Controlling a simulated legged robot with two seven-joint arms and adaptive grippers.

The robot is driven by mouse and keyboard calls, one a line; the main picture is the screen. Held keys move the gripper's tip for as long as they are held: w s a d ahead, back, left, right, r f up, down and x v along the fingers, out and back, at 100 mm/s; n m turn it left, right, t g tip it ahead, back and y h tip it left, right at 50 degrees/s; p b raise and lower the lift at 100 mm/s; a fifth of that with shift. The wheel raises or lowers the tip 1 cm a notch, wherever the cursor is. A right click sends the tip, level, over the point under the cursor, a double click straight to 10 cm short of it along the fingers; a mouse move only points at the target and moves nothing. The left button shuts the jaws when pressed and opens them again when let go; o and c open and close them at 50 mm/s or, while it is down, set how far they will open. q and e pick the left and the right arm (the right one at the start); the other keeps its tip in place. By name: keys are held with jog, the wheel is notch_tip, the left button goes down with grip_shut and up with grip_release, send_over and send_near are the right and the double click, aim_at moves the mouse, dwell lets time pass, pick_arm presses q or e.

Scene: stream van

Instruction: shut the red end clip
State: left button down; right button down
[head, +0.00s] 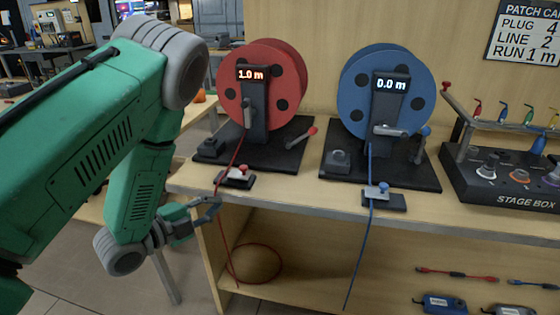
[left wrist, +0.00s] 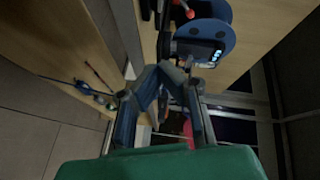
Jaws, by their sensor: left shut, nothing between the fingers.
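The red end clip (head: 238,176) is a small dark block with a pale metal part and a red knob. It sits at the front edge of the bench, before the red reel (head: 272,85), whose display reads 1.0 m. The red cable (head: 222,240) runs from the reel past the clip's left side and hangs below the edge. Whether the clip's lever is up or down is too small to tell. My left gripper (head: 214,208) is shut and empty, just below and left of the clip, near the cable. My right gripper is not in view.
The blue reel (head: 387,75) reads 0.0 m, with a blue-knobbed clip (head: 382,196) in front. It also shows in the left wrist view (left wrist: 205,38). A stage box (head: 505,180) stands at right. The shelf below holds a red cable loop and short leads.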

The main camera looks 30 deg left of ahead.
aim_at(249, 178)
pick_arm(q)
jog(key=shift+m+t+h, duration=0.3)
jog(key=shift+m+h, duration=0.1)
jog(key=shift+m, duration=0.3)
jog(key=w, duration=0.8)
jog(key=w+r+b, duration=0.1)
jog(key=w, duration=0.3)
jog(key=shift+w+d, duration=0.1)
jog(key=shift+d, duration=0.25)
jog(key=shift+w+a+f, duration=0.2)
jog(key=shift+w+a, duration=0.05)
jog(key=shift+a, duration=0.4)
jog(key=shift+d+r, duration=0.1)
jog(key=shift+d, duration=0.05)
jog(key=shift+s+a, duration=0.1)
jog(key=shift+a, duration=0.1)
jog(key=shift+s+a, duration=0.2)
jog(key=shift+a, duration=0.75)
jog(key=shift+s+a, duration=0.2)
jog(key=shift+a, duration=0.75)
